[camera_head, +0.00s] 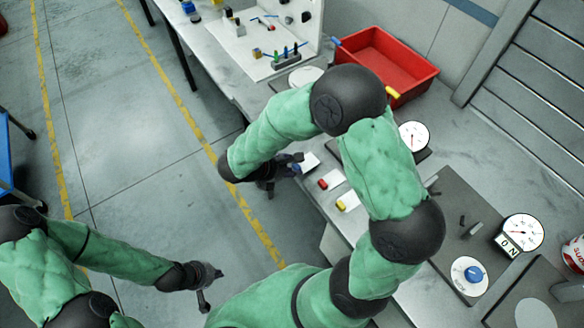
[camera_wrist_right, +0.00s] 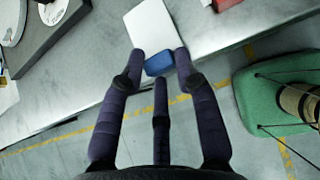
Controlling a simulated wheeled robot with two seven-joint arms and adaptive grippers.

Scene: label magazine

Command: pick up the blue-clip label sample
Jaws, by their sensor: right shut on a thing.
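The blue-clip label sample is a white card (camera_head: 311,161) with a blue clip (camera_head: 296,167), at the near edge of the grey bench. In the right wrist view the blue clip (camera_wrist_right: 159,63) sits between my right fingertips and the white card (camera_wrist_right: 158,24) extends beyond it. My right gripper (camera_head: 284,172) is shut on the blue clip; its fingertips (camera_wrist_right: 159,58) flank it on both sides. I cannot tell whether the card touches the bench. My left gripper (camera_head: 209,285) is open and empty, over the floor, away from the bench.
A red-clip sample (camera_head: 330,180) and a yellow-clip sample (camera_head: 347,202) lie beside it along the bench edge. A red bin (camera_head: 385,62) stands behind. Dials (camera_head: 413,136) and a blue-knob device (camera_head: 469,275) are on the right. The floor (camera_head: 130,130) at left is clear.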

